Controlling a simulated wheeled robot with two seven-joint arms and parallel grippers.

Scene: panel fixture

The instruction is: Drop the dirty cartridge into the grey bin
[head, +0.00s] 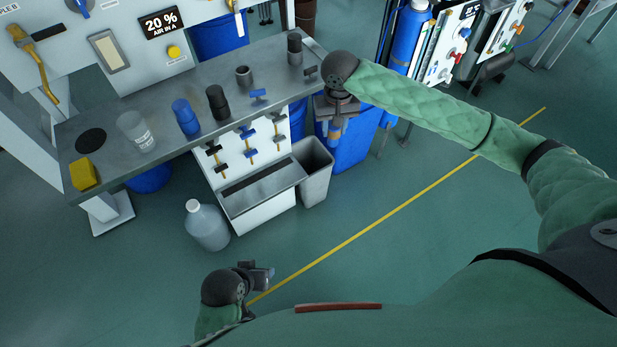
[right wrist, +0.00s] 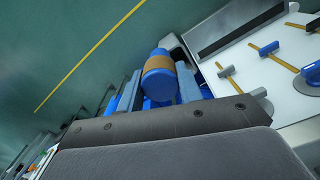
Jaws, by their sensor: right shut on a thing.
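My right gripper (head: 336,124) is shut on a blue cartridge with a tan-brown band, which I take to be the dirty cartridge (head: 334,133). It hangs high in front of a blue bin. In the right wrist view the cartridge (right wrist: 159,75) sits between the two fingers (right wrist: 160,92). The grey bin (head: 314,188) stands on the floor, left of and below the gripper in the head view. Its inside is only partly visible. My left gripper (head: 262,274) is low at the bottom left, away from the bench; its jaw opening is unclear.
The blue bin (head: 352,150) stands right of the grey bin. A white cabinet with a tray (head: 262,190) and several small valves adjoins the grey bin's left side. The grey bench (head: 160,90) holds cups and a yellow block (head: 83,174). A clear jug (head: 206,226) stands on the floor.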

